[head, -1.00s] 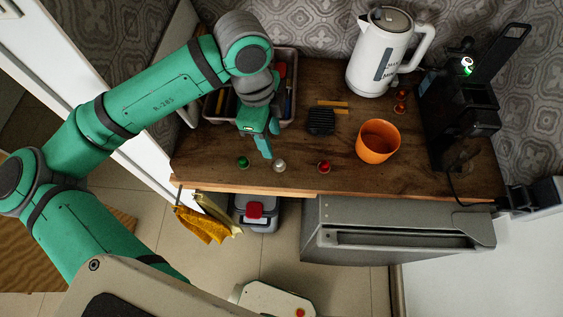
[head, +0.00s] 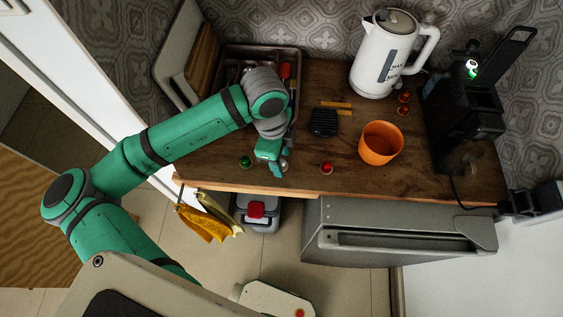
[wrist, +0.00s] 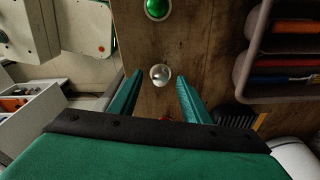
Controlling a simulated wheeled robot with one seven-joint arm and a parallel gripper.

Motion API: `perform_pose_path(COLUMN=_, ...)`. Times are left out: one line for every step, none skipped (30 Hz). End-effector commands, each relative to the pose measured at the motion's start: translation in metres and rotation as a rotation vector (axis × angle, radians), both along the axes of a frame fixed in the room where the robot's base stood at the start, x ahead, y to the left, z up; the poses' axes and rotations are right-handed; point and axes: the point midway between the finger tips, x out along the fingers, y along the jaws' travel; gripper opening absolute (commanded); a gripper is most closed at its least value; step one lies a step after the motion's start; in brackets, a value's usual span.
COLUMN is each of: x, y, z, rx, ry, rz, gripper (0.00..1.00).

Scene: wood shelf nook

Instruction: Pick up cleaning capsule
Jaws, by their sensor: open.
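Three small capsules stand apart along the front of the wooden counter: a green one (head: 246,162), a silver-white one (wrist: 160,74) and a red one (head: 327,168). No label is readable; the silver-white one looks most like the cleaning capsule. My gripper (head: 277,171) is open above the counter's front edge, and partly covers the silver-white capsule in the head view. In the wrist view, my gripper (wrist: 159,86) has its fingers apart, with that capsule in line with the gap near the fingertips. The green capsule (wrist: 158,8) lies beyond it. Contact is not visible.
An orange cup (head: 380,144), a black slotted item (head: 324,122), a white kettle (head: 384,56) and a black coffee machine (head: 464,112) stand to the right. Copper capsules (head: 403,109) sit near the kettle. A cutlery tray (wrist: 243,72) is behind my gripper.

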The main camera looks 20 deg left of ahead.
Motion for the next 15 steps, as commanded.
perform_pose_path(x=0.0001, y=-0.0001, z=-0.0016, rx=0.0, ry=0.0, rz=0.0, gripper=0.43)
perform_pose_path(x=0.0002, y=-0.0001, z=-0.0019, rx=0.0, ry=-0.001, rz=0.0, gripper=0.43)
perform_pose_path(x=0.0003, y=0.0, z=-0.0021, rx=0.001, ry=-0.001, rz=0.0, gripper=0.43)
perform_pose_path(x=0.0003, y=0.0, z=-0.002, rx=0.001, ry=-0.001, rz=0.0, gripper=0.43)
perform_pose_path(x=0.0003, y=0.0, z=-0.0019, rx=0.001, ry=-0.001, rz=0.0, gripper=0.43)
perform_pose_path(x=0.0003, y=0.0, z=-0.0019, rx=0.001, ry=-0.001, rz=0.0, gripper=0.43)
perform_pose_path(x=0.0003, y=0.0, z=-0.0018, rx=0.001, ry=-0.001, rz=0.0, gripper=0.43)
perform_pose_path(x=0.0002, y=0.0, z=-0.0018, rx=0.0, ry=-0.001, rz=0.0, gripper=0.39)
perform_pose_path(x=0.0002, y=-0.0001, z=-0.0017, rx=0.0, ry=-0.001, rz=0.0, gripper=0.29)
perform_pose_path(x=0.0002, y=-0.0001, z=-0.0017, rx=0.0, ry=-0.001, rz=0.0, gripper=0.22)
perform_pose_path(x=0.0002, y=-0.0001, z=-0.0017, rx=0.0, ry=-0.001, rz=0.0, gripper=0.15)
perform_pose_path(x=0.0002, y=-0.0001, z=-0.0017, rx=0.0, ry=-0.001, rz=0.0, gripper=0.05)
perform_pose_path(x=0.0002, y=-0.0001, z=-0.0017, rx=0.0, ry=-0.001, rz=0.0, gripper=0.0)
perform_pose_path(x=0.0002, y=-0.0001, z=-0.0016, rx=0.0, ry=-0.001, rz=0.0, gripper=0.0)
perform_pose_path(x=0.0002, y=-0.0001, z=-0.0016, rx=0.0, ry=-0.001, rz=0.0, gripper=0.0)
